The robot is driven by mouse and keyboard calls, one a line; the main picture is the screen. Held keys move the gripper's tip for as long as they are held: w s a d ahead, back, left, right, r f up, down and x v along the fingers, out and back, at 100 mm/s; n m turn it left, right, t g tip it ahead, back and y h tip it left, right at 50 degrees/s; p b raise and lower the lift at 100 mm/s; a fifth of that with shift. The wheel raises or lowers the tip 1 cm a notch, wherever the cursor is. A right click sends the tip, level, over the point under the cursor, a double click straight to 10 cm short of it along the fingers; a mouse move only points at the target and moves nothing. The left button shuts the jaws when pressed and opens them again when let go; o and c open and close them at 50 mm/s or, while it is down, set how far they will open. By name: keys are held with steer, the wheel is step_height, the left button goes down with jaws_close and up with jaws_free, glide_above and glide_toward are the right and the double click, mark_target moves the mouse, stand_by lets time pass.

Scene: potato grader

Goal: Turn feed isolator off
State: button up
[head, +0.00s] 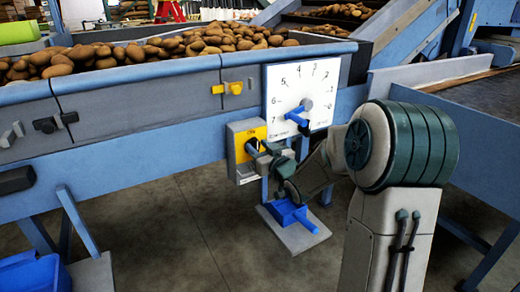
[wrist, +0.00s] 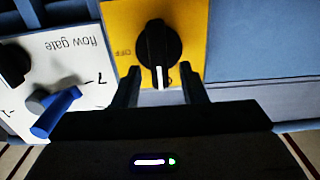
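The feed isolator is a grey box with a yellow plate (head: 243,137) on the blue frame, and its black knob shows in the head view (head: 252,146). In the wrist view the knob (wrist: 158,48) sits on the yellow plate (wrist: 120,22), its white mark pointing down toward my gripper. The word OFF is on the plate to the knob's left, upside down, so the mark is not at OFF. My gripper (wrist: 162,82) is open, one finger on each side of the knob's lower end, with gaps visible. In the head view my gripper (head: 263,156) is close in front of the isolator; contact is unclear.
The white flow gate dial (head: 318,78) with a blue lever (head: 298,118) is right beside the isolator. A yellow handle (head: 235,88) is above it. A blue pedal on a grey plate (head: 291,237) stands on the floor below. Potatoes (head: 150,50) fill the hopper behind.

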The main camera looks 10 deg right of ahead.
jaws_close()
steer(key=shift+r+m+p, duration=0.1)
steer(key=shift+m+p, duration=0.2)
steer(key=shift+w+d+f+m+p, duration=0.1)
steer(key=shift+d+f+m+p, duration=0.2)
steer(key=shift+m+p, duration=2.1)
steer(key=shift+w+d+f+m+p, duration=0.1)
steer(key=shift+d+f+m+p, duration=0.25)
steer(key=shift+m+p, duration=2.05)
steer(key=shift+w+d+f+m+p, duration=0.2)
steer(key=shift+m+p, duration=0.7)
steer(key=shift+m, duration=2.9)
steer(key=shift+s+f, duration=0.15)
